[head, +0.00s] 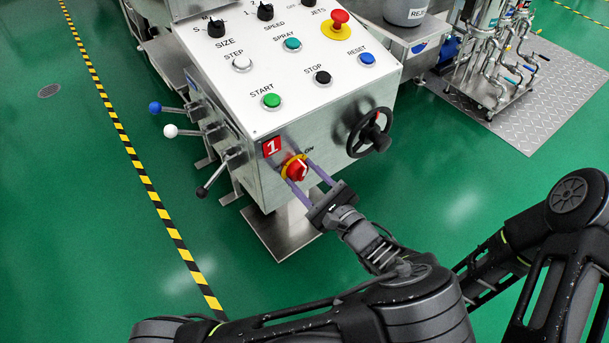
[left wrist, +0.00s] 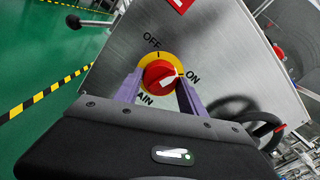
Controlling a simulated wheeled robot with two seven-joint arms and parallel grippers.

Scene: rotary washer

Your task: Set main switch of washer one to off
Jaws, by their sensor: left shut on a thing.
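The main switch of washer one is a red knob (head: 297,170) on a yellow ring, low on the steel front panel, beside a red plate with a white 1 (head: 271,147). My left gripper (head: 303,170) has its purple fingers on either side of the knob and is shut on it. The left wrist view shows the knob (left wrist: 160,75) between the fingers. Its white mark points toward the ON label (left wrist: 193,77); the OFF label (left wrist: 152,41) is above the knob. My right gripper is not in view.
A black handwheel (head: 370,132) sticks out just right of the switch. Levers with blue, white and black knobs (head: 203,191) stick out at the panel's left side. Buttons including a green START button (head: 271,101) sit on the sloped top. Green floor is clear around the washer's front.

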